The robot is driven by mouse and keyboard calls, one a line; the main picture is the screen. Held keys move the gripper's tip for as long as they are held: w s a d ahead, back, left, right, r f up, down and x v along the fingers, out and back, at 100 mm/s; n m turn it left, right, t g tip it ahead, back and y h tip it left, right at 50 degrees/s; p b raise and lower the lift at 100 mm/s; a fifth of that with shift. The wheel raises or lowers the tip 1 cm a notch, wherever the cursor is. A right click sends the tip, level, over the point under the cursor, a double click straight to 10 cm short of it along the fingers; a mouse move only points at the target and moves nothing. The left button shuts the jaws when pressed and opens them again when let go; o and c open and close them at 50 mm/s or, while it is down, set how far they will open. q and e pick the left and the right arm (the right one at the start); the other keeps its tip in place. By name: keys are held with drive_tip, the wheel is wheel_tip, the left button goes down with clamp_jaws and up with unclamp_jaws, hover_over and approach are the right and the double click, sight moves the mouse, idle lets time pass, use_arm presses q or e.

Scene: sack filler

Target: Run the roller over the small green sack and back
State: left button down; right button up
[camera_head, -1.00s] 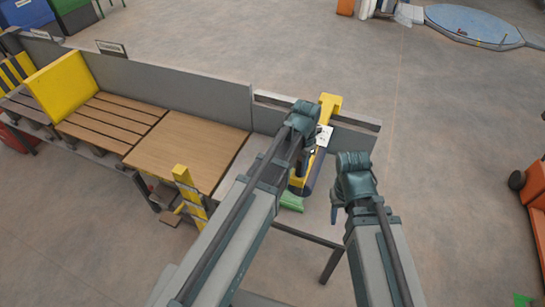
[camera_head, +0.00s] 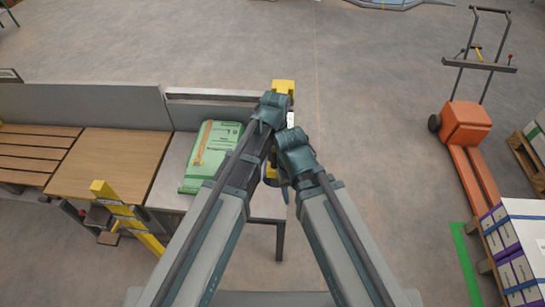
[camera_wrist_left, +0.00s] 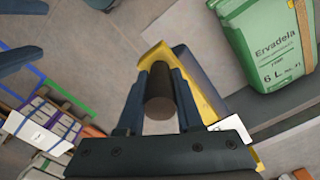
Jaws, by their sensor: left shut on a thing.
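The green sack (camera_head: 212,155) lies flat on the grey table end, left of my left arm in the head view. Its printed face shows large in the left wrist view (camera_wrist_left: 268,45). My left gripper (camera_wrist_left: 158,92) is shut on the roller's dark round handle (camera_wrist_left: 160,95). The roller's yellow frame (camera_wrist_left: 205,92) shows beside the fingers, apart from the sack. In the head view, my left arm mostly hides the roller; a yellow end (camera_head: 283,87) shows beyond the wrist. My right gripper (camera_head: 276,180) is beside the left one; its jaws are unclear.
A yellow-and-black post (camera_head: 125,215) stands in front. An orange pallet truck (camera_head: 466,125) and boxes (camera_head: 515,250) are at right. Floor between is clear.

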use_arm(q)
drive_tip(key=shift+d, duration=0.2)
drive_tip(key=c, duration=0.9)
unclamp_jaws()
drive_tip(key=o, duration=0.3)
drive_tip(key=shift+d, duration=0.2)
drive_tip(key=shift+a, duration=0.15)
drive_tip(key=shift+r, duration=0.1)
drive_tip(key=shift+r+p, duration=0.45)
drive_tip(key=shift+p, duration=0.1)
wheel_tip(320, 180, up, 13)
drive_tip(key=p, duration=1.2)
drive_tip(key=shift+f+p, duration=0.1)
drive_tip(key=shift+p, duration=0.3)
